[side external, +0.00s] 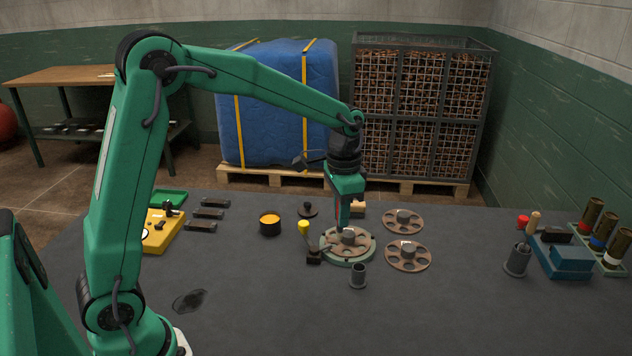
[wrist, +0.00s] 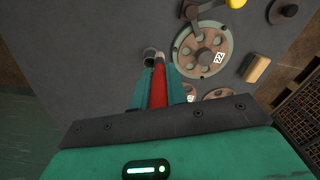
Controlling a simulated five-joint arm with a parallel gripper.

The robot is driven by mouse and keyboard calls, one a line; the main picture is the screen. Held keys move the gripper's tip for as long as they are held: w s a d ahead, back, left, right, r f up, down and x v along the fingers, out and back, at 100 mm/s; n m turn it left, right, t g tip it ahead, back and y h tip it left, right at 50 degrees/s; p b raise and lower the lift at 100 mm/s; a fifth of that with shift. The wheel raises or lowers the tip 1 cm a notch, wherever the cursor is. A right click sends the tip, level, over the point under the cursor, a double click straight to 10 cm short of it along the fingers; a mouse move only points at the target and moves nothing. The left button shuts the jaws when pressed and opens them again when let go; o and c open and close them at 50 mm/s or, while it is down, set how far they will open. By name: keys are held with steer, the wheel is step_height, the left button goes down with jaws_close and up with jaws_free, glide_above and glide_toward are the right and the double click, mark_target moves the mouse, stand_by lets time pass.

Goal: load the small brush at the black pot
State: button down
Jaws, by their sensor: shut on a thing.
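My gripper (side external: 343,222) points down over the round flanged fixture in the side view, shut on a slim red-handled thing that looks like the small brush. The black pot (side external: 270,229), open and holding yellow-orange stuff, stands on the table to the left of my gripper. The pot is not seen in the wrist view.
The round fixture (side external: 329,248) holds a holed disc, with a yellow-knobbed lever (side external: 303,228) beside it. A small grey cup (side external: 358,279) stands in front. Two flanged discs (side external: 409,262) lie to the right. A knobbed lid (side external: 308,210) lies behind the lever. The front table is mostly clear.

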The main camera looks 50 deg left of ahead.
steer(key=s+a, duration=0.3)
steer(key=a, duration=2.2)
steer(key=shift+f, duration=0.4)
steer(key=shift+d+f, duration=0.1)
steer(key=shift+f, duration=0.05)
steer(key=shift+f, duration=2.85)
steer(key=shift+f, duration=0.65)
step_height(320, 180, up, 7)
steer(key=shift+r, duration=0.1)
stand_by(0.7)
